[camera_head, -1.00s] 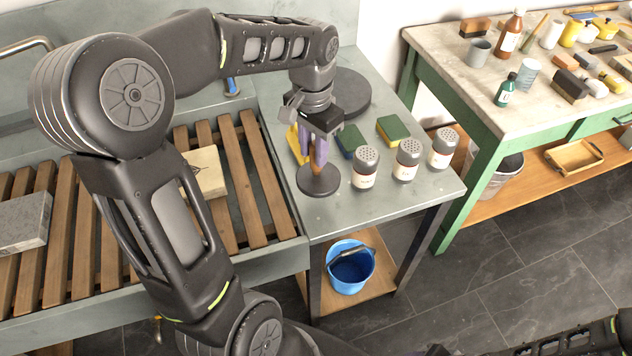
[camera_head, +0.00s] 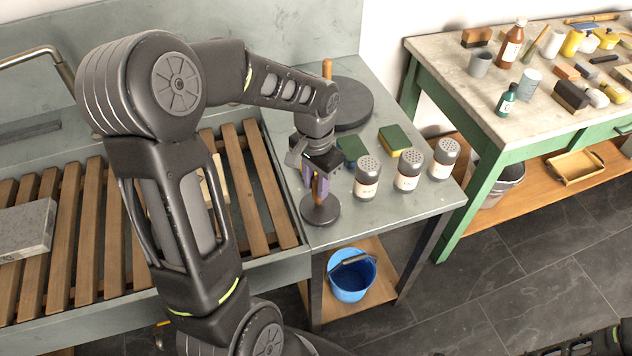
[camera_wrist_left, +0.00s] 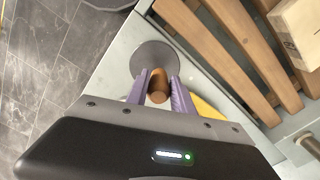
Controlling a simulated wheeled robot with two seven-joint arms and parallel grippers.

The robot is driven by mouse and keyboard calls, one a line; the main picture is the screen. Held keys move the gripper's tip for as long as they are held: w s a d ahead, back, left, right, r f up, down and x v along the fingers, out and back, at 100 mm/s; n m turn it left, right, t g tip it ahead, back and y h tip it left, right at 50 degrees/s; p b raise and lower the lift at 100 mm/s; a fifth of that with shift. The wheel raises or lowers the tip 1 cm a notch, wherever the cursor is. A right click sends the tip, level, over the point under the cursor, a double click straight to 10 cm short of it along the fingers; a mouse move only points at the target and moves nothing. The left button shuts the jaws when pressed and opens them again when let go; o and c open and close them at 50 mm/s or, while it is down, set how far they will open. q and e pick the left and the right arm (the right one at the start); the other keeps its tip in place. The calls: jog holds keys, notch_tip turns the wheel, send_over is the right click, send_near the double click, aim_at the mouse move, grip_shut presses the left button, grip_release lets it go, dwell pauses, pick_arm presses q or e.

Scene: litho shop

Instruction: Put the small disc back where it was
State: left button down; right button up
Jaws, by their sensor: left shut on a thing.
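The small disc (camera_head: 320,212) is dark and round with an upright brown wooden handle. My left gripper (camera_head: 320,183) is shut on that handle, above the disc. In the left wrist view the purple fingers of the gripper (camera_wrist_left: 160,90) stand on both sides of the handle (camera_wrist_left: 158,92), and the disc (camera_wrist_left: 152,56) shows beyond it. The disc is over the front left part of the grey metal table (camera_head: 385,212), near the slatted rack; I cannot tell whether it touches the top. A larger dark disc (camera_head: 352,106) with a wooden handle lies at the back. My right gripper is not in view.
Several shakers (camera_head: 367,180) stand to the right of the small disc. A dark green sponge (camera_head: 352,150) and a green-yellow sponge (camera_head: 396,141) lie behind them. The slatted rack (camera_head: 262,185) is to the left. A blue bucket (camera_head: 351,277) stands on the shelf below.

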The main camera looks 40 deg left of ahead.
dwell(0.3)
pick_arm(q)
jog(key=shift+f, duration=0.2)
jog(key=c, duration=1.1)
grip_release()
jog(key=shift+r, duration=0.15)
notch_tip(320, 180, up, 12)
jog(key=b, duration=0.1)
jog(key=shift+s, duration=0.15)
